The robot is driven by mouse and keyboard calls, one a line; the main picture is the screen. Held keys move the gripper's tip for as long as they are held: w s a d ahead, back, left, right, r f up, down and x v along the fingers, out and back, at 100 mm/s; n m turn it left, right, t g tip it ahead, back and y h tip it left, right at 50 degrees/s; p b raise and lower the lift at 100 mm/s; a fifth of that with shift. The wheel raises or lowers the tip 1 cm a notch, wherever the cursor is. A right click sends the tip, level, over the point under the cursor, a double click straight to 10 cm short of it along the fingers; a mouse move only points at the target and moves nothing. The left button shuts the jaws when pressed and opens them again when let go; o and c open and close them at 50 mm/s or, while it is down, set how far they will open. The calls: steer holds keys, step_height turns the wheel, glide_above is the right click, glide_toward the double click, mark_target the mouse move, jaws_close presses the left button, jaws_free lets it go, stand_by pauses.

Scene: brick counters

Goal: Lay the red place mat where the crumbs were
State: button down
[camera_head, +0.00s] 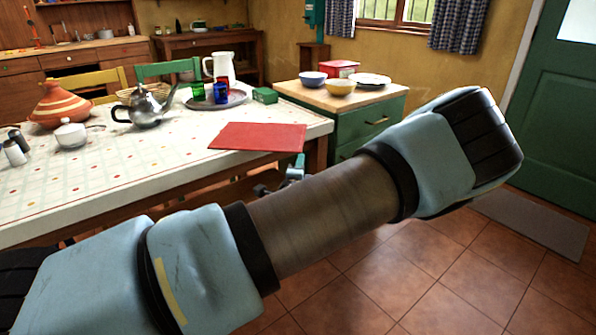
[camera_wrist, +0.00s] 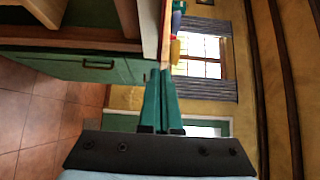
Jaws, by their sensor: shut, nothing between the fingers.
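The red place mat (camera_head: 257,136) lies flat on the right end of the dining table (camera_head: 130,172), near its front corner. The tabletop is pale with small coloured dots, and I cannot make out crumbs among them. My gripper (camera_wrist: 158,78) is shut and empty in the wrist view, its two teal fingers together. In the head view a small teal part of it (camera_head: 295,171) shows just below the table's right end, apart from the mat. My arm hides the rest of it.
A tray (camera_head: 236,101) with blue and red cups and a white jug (camera_head: 221,68) stands behind the mat. A teapot (camera_head: 147,108), tagine (camera_head: 60,106) and sugar bowl (camera_head: 71,134) stand to the left. A green cabinet (camera_head: 362,122) stands right of the table. The front tabletop is clear.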

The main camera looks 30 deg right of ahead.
mark_target(273, 146)
steer(key=shift+w+a, duration=0.25)
steer(key=shift+w, duration=0.65)
steer(key=shift+w+a, duration=0.25)
steer(key=shift+w, duration=0.65)
steer(key=shift+w, duration=0.3)
steer(key=w, duration=0.3)
steer(key=w+a, duration=0.1)
steer(key=w, duration=0.1)
steer(key=w+b, duration=0.1)
steer(key=w, duration=0.2)
steer(key=shift+w+a, duration=0.3)
steer(key=shift+a, duration=0.05)
